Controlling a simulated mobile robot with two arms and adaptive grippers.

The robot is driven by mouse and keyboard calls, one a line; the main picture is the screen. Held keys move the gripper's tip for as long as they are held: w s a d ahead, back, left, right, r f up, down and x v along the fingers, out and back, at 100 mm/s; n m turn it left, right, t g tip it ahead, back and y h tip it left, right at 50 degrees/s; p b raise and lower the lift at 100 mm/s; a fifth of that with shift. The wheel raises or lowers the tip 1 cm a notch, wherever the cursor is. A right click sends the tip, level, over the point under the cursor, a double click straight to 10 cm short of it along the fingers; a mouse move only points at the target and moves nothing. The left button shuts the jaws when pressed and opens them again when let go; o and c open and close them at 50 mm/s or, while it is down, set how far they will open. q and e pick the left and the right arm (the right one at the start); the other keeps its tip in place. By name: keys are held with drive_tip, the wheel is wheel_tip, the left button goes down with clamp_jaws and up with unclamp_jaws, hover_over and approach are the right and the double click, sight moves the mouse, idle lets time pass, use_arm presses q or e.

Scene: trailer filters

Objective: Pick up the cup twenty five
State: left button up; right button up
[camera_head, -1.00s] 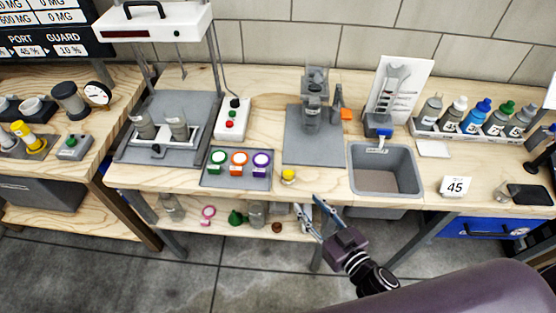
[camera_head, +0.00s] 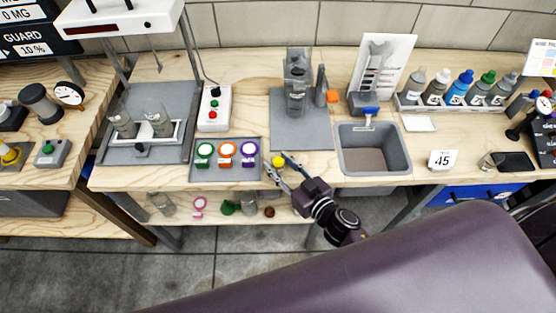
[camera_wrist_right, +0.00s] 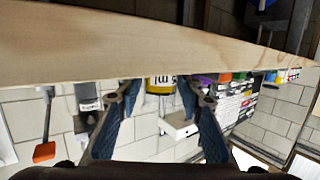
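A small yellow cup (camera_head: 278,161) stands at the front edge of the wooden bench, right of the panel with coloured rings. In the right wrist view, which is upside down, the yellow cup (camera_wrist_right: 159,86) shows between the fingers, with a partly hidden label; I cannot read twenty five on it. My right gripper (camera_head: 275,162) is open, with its fingertips close to the cup, one on each side. I cannot tell whether they touch it. My left gripper is not in view.
The panel of green, orange and purple rings (camera_head: 226,171) lies just left of the cup. A grey sink (camera_head: 396,164) is to the right. A grey stand (camera_head: 318,139) is behind. A lower shelf (camera_head: 282,209) holds small items below the bench edge.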

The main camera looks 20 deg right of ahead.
drive_tip(key=shift+w+a+f, duration=0.1)
drive_tip(key=shift+w, duration=0.25)
drive_tip(key=c, duration=0.9)
drive_tip(key=shift+c, duration=0.2)
